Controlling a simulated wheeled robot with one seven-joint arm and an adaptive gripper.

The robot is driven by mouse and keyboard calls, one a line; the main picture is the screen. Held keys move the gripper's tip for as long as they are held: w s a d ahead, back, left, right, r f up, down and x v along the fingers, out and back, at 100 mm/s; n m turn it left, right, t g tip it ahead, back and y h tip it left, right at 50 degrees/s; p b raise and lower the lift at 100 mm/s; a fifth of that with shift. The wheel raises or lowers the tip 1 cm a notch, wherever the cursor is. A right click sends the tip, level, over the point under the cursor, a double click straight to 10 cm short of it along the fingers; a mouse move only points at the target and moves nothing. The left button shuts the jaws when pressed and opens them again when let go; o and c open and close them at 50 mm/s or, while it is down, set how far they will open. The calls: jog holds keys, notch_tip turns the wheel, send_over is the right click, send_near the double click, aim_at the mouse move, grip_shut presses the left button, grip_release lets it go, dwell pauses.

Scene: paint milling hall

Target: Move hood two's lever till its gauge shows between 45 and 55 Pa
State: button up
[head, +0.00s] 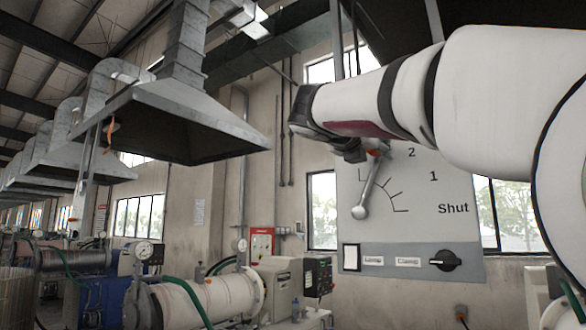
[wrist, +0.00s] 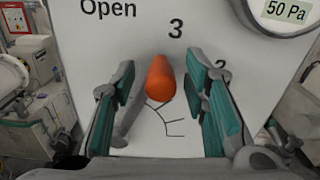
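A white panel (head: 420,200) carries a grey lever (head: 368,190) with an orange knob (head: 373,153). The lever slants up, its knob a little to the right of its pivot. In the wrist view the knob (wrist: 159,78) sits between the two green-padded fingers of my gripper (wrist: 160,92), with gaps on both sides. My gripper is open around the knob. The knob lies below the "3", between "Open" and "2". At the top right a gauge (wrist: 288,10), cut off by the frame edge, reads 50 Pa. No hood number shows on the panel.
A grey strip with a black rotary switch (head: 445,260) runs along the panel's bottom. A large metal hood (head: 180,110) hangs to the left.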

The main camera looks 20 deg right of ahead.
jog(key=v, duration=1.2)
jog(key=shift+f, duration=0.1)
jog(key=s+a+f+m+g+y, duration=0.1)
jog(key=s+f+m+y, duration=0.3)
jog(key=f, duration=1.1)
jog(key=s+a+f+m+g+y, duration=0.2)
jog(key=s+f+m+y, duration=0.3)
jog(key=f+m, duration=0.8)
jog(key=s+a+f+m+g+y, duration=0.2)
jog(key=s+f+m+y, duration=0.3)
jog(key=f, duration=1.3)
jog(key=s+a+m, duration=0.1)
jog(key=s+m, duration=0.3)
jog(key=s, duration=0.1)
jog(key=shift+f, duration=0.4)
jog(key=shift+d, duration=0.15)
